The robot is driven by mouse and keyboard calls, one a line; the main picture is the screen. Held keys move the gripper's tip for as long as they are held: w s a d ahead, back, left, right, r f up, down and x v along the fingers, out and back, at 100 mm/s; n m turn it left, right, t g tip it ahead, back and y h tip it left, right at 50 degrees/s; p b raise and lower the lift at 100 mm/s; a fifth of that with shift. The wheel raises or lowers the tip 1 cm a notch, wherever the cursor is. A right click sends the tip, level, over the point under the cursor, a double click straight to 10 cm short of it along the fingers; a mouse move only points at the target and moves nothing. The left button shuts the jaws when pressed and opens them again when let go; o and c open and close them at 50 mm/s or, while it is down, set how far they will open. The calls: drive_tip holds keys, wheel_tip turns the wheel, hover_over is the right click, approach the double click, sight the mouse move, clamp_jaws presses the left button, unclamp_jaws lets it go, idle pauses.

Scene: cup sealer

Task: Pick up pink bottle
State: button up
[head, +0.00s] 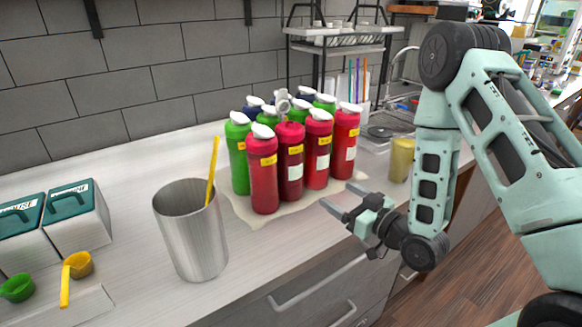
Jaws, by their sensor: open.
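Several bottles stand upright in a tight cluster on a pale mat (252,218) on the counter. The front row has pinkish-red bottles with white caps and yellow labels: one at the near left (263,178), one further right (317,155) and one at the right end (345,148). A darker red bottle (290,160) stands among them. I cannot tell which one the task calls pink. My gripper (343,193) is open and empty, its fingers pointing left toward the mat's front right, apart from the bottles.
Green bottles (238,155) stand behind the red ones. A steel cup (195,240) with a yellow stick is at front left. A yellow cup (401,160) stands right of the mat. A black rack (335,45) and sink are behind. The counter's front edge runs below my gripper.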

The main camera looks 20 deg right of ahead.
sight(299, 171)
drive_tip(key=shift+w+a+f+b, duration=0.15)
drive_tip(key=shift+w+b, duration=0.25)
drive_tip(key=shift+b, duration=1.05)
drive_tip(key=shift+w+a+f+b, duration=0.15)
drive_tip(key=shift+w+b, duration=0.2)
drive_tip(key=shift+b, duration=1.05)
drive_tip(key=b, duration=0.5)
drive_tip(key=shift+w+a, duration=0.2)
drive_tip(key=shift+a, duration=0.05)
drive_tip(key=x, duration=0.3)
drive_tip(key=p+x, duration=0.1)
drive_tip(key=x, duration=0.1)
drive_tip(key=p+x, duration=0.1)
drive_tip(key=x, duration=0.2)
drive_tip(key=shift+w+r, duration=0.25)
drive_tip(key=shift+r, duration=0.1)
drive_tip(key=shift+p+x, duration=1.15)
drive_tip(key=shift+x, duration=2.15)
drive_tip(key=shift+a+f, duration=0.15)
drive_tip(key=shift+f, duration=0.05)
drive_tip(key=c, duration=1.3)
drive_tip(key=shift+r, duration=0.15)
drive_tip(key=shift+c, duration=0.2)
